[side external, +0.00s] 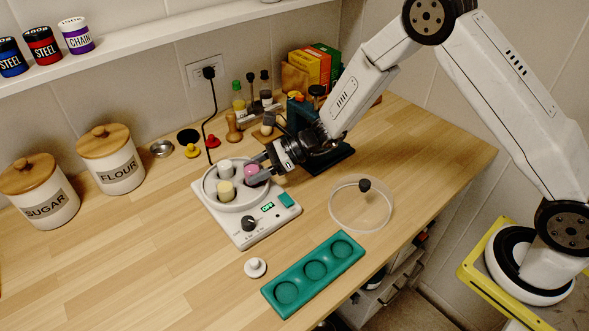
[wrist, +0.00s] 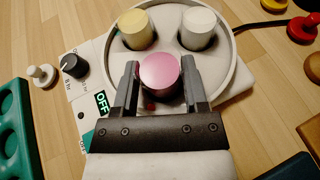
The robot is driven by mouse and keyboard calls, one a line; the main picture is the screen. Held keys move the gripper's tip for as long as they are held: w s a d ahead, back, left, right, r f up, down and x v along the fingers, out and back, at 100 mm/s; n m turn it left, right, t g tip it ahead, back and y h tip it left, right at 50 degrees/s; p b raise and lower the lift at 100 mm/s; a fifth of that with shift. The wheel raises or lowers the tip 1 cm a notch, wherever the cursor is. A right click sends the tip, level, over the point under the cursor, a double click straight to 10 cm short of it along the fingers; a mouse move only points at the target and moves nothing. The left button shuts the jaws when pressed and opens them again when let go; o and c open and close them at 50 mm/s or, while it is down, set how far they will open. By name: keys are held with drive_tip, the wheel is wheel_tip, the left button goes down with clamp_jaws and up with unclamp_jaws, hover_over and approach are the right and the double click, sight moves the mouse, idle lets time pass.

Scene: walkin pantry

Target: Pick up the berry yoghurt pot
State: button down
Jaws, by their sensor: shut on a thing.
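The berry yoghurt pot is the pink pot (wrist: 161,75), seen in the wrist view between my fingers; it also shows in the side view (side external: 252,170). It stands in or just above its well in the round yoghurt maker (side external: 208,199); how far it is raised I cannot tell. My gripper (side external: 262,176) reaches in from the right and is shut on the pink pot, with one finger on each side (wrist: 160,85). A cream pot (side external: 226,190) and a white pot (side external: 225,168) sit in the other wells.
A green tray (side external: 341,268) with three empty round recesses lies at the front. A clear lid (side external: 345,218) with a dark knob lies right of the maker. A small white knobbed piece (side external: 255,267) is near the tray. Canisters (side external: 112,165) stand at the left.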

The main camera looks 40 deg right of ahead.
drive_tip(key=shift+r, duration=0.4)
drive_tip(key=s+d+r, duration=0.4)
drive_tip(key=s+r, duration=0.7)
drive_tip(key=s, duration=0.2)
drive_tip(key=shift+s+r, duration=0.2)
drive_tip(key=shift+s, duration=0.05)
drive_tip(key=shift+a, duration=0.1)
